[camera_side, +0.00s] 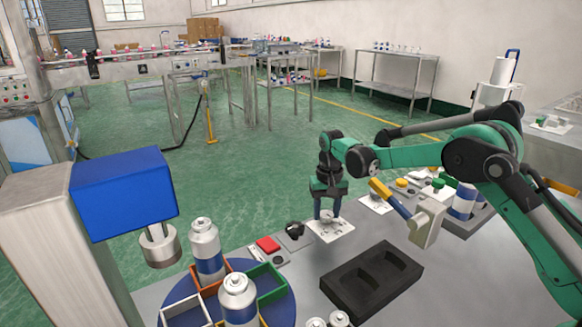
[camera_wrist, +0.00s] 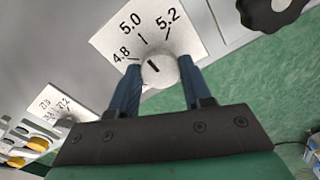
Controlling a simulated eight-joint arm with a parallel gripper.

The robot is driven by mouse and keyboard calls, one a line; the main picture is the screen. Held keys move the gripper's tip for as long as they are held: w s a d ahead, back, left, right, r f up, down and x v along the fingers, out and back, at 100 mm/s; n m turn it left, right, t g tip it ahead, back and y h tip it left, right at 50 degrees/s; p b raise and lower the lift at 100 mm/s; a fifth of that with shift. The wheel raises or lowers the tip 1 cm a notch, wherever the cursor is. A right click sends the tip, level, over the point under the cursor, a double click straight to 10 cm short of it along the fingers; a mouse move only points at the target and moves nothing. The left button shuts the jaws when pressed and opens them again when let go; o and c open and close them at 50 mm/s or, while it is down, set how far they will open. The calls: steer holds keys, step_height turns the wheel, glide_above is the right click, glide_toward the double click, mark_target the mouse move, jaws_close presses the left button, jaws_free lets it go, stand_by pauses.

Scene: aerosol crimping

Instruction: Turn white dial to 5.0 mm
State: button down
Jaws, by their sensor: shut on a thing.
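The white dial (camera_wrist: 160,69) sits on a white plate (camera_wrist: 112,40) marked 4.8, 5.0 and 5.2, each with a tick. A short black line on the dial's face slants, left of its middle; I cannot tell exactly which tick it matches. My gripper (camera_wrist: 158,80) has its two blue fingers shut on the dial, one on each side. In the side view my gripper (camera_side: 327,212) points down onto the dial, over the white plate (camera_side: 330,231). The fingers partly hide the dial there.
A black knob (camera_side: 294,230) and red button (camera_side: 268,245) are left of the plate. A second marked plate (camera_side: 377,204) is to the right. A black tray (camera_side: 372,280) lies in front. A blue-headed machine (camera_side: 122,190) and a round can holder (camera_side: 282,307) stand left.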

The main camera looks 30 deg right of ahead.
mark_target(326, 214)
stand_by(0.4)
steer(key=shift+c, duration=1.9)
jaws_free()
steer(key=shift+r, duration=2.85)
steer(key=shift+r, duration=0.1)
